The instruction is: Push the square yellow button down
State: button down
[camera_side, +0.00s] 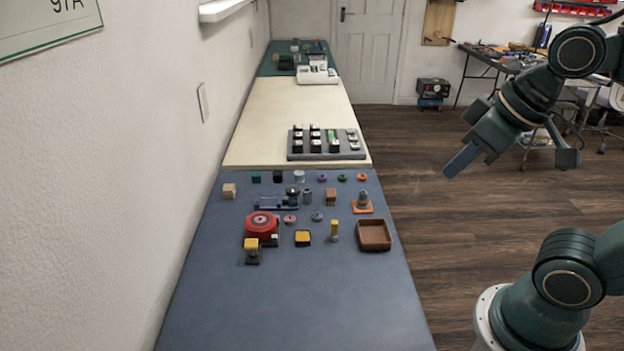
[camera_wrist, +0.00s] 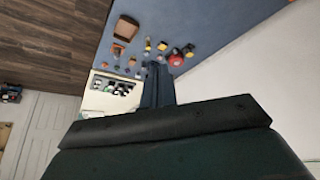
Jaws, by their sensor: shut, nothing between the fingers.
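A flat square yellow button (camera_side: 303,237) sits on a dark base on the blue-grey table, right of a red round thing. It looks small in the wrist view (camera_wrist: 162,46). Another yellow block (camera_side: 251,243) stands taller on a dark base to its left; I cannot tell whether it is also a button. My gripper (camera_side: 460,160) is shut and empty, raised over the floor to the right of the table, well apart from the button. In the wrist view its fingers (camera_wrist: 158,82) point toward the table's objects.
A yellow peg (camera_side: 334,230) and a brown tray (camera_side: 374,235) stand right of the button. The red round thing (camera_side: 262,226) is to its left. Several small parts lie behind. A grey rack (camera_side: 327,157) stands on the cream table. The blue-grey table's front part is clear.

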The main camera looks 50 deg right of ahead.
jog(key=w+a+r+n+g, duration=0.15)
jog(key=w+n, duration=0.25)
jog(key=w, duration=0.8)
jog(key=n+g+h, duration=0.1)
jog(key=n+g, duration=0.3)
jog(key=n, duration=1)
send_over(251, 242)
notch_tip(251, 242, down, 24)
jog(key=shift+s+a+f, duration=0.1)
jog(key=shift+a+f, duration=0.45)
jog(key=shift+f, duration=0.15)
jog(key=shift+d+f, duration=0.2)
jog(key=shift+f, duration=1.55)
jog(key=shift+d+f, duration=0.15)
jog(key=shift+f, duration=1.55)
jog(key=shift+f, duration=0.15)
